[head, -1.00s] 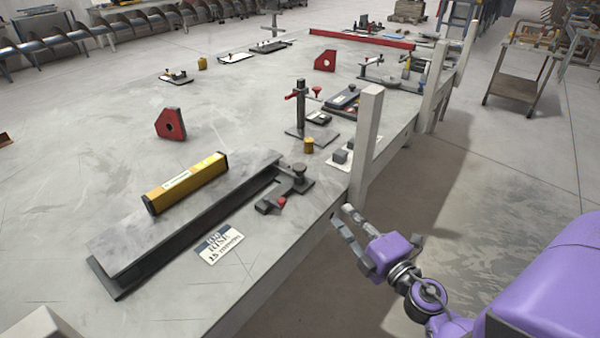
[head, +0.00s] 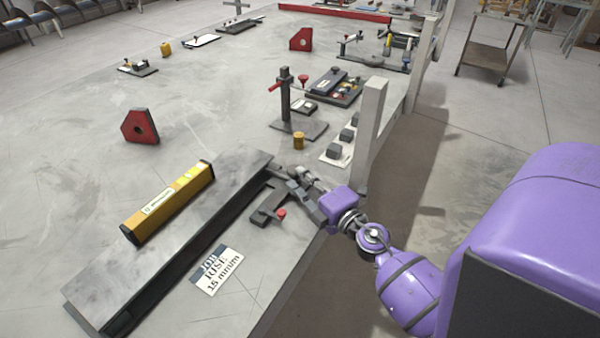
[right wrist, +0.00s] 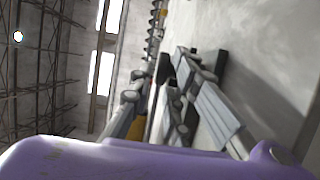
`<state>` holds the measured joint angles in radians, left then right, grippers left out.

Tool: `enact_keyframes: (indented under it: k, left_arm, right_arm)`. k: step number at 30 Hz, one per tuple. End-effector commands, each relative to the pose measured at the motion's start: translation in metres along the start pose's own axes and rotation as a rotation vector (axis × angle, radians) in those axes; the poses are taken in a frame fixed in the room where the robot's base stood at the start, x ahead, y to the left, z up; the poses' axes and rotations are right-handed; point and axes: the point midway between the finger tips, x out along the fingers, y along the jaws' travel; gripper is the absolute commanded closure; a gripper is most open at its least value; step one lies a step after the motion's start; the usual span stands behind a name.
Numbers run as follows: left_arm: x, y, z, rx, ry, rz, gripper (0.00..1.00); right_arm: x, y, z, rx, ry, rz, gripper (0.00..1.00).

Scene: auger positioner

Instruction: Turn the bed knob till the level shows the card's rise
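The bed (head: 95,280) is a long grey beam lying diagonally on the table. The yellow level (head: 185,197) lies along its top; its reading is too small to make out. The white and dark card (head: 217,270) in front reads "JOB RISE 15 mm/m". The bed knob (head: 298,171) is at the beam's far end, partly hidden by my right gripper (head: 294,184). The right fingers are at the knob; contact is unclear. In the right wrist view the right gripper's fingers (right wrist: 172,108) stand apart with dark parts between them. My left gripper is out of view.
A pale upright post (head: 371,130) rises at the table edge, right of the gripper. A red block (head: 140,127) stands behind the level.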

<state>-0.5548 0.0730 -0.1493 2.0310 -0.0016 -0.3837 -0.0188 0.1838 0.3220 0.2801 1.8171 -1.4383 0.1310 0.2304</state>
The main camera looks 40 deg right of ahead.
Motion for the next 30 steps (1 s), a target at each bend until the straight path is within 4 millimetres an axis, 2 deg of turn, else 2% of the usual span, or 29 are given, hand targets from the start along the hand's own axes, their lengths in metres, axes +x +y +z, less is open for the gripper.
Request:
enact_keyframes:
  k: [5, 13, 14, 18, 22, 26, 30]
  left_arm:
    - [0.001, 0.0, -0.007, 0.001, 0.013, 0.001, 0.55]
    - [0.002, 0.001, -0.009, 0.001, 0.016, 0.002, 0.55]
    - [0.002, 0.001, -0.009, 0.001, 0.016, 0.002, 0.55]
    - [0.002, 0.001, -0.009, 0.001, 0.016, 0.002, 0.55]
    - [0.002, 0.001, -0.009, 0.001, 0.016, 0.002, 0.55]
    - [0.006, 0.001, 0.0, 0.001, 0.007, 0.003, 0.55]
    - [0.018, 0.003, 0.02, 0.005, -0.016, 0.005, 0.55]
  right_arm:
    - [0.015, 0.0, 0.0, 0.0, 0.0, 0.0, 0.83]
    - [0.017, -0.001, 0.0, 0.0, 0.0, -0.001, 0.83]
    - [0.017, -0.001, 0.0, 0.0, 0.0, -0.001, 0.85]
    - [0.017, -0.001, 0.0, 0.0, 0.0, -0.001, 1.0]
    - [0.017, 0.0, 0.0, -0.001, 0.0, 0.0, 1.0]
    - [0.017, -0.004, 0.003, -0.006, 0.031, -0.003, 1.0]
    - [0.017, -0.008, 0.006, -0.007, 0.133, -0.007, 1.0]
